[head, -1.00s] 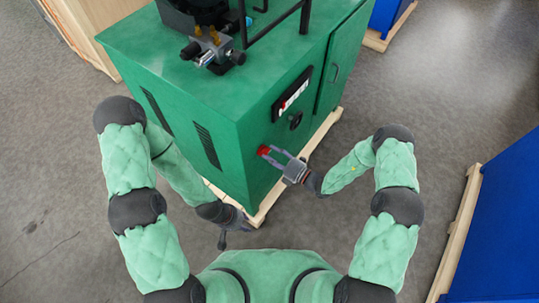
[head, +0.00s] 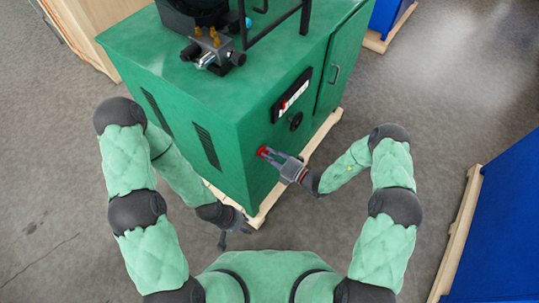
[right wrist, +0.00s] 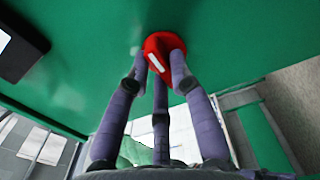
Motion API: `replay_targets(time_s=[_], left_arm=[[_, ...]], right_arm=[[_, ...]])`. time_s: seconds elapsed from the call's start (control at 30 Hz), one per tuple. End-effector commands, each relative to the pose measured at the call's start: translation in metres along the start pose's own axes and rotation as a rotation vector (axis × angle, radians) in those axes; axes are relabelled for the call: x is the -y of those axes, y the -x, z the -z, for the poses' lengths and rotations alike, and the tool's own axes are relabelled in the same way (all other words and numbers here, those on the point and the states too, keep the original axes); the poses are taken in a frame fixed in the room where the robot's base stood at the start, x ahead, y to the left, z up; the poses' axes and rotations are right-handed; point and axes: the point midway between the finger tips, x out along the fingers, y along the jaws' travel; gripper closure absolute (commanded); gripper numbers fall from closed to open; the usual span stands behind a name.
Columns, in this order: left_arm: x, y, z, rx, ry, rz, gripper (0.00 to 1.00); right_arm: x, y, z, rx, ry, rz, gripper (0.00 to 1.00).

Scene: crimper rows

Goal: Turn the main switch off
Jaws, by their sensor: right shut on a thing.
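The red main switch (head: 263,152) sits on the front face of the green machine cabinet (head: 215,120), below a black round knob. In the right wrist view the red switch knob (right wrist: 163,52) has a white mark that is tilted from upright. My right gripper (head: 273,156) is at the switch. Its fingers (right wrist: 160,65) are closed around the red knob. My left gripper (head: 222,238) hangs low near the cabinet's bottom corner, away from the switch, and I cannot make out its fingers clearly.
A black control panel (head: 292,95) and a black knob (head: 295,121) are above the switch. The cabinet stands on a wooden pallet (head: 262,212). A blue cabinet (head: 500,230) stands at the right.

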Motion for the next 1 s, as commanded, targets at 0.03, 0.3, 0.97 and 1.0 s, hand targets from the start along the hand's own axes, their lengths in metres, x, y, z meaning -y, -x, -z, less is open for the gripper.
replay_targets(time_s=[0.03,0.3,0.97,1.0], left_arm=[[0.0,0.001,0.0,0.0,0.0,0.0,0.6],[-0.002,0.006,0.0,0.0,0.0,0.0,0.6],[-0.006,0.017,-0.001,0.0,0.0,0.0,0.6],[-0.006,0.017,-0.001,0.0,0.0,0.0,0.6]], right_arm=[[0.0,0.0,0.0,0.0,0.013,0.001,1.0],[0.0,0.0,0.001,0.0,0.175,0.002,1.0],[0.002,0.0,0.003,0.0,0.796,0.003,1.0],[0.002,0.0,0.004,-0.001,0.833,0.003,1.0]])
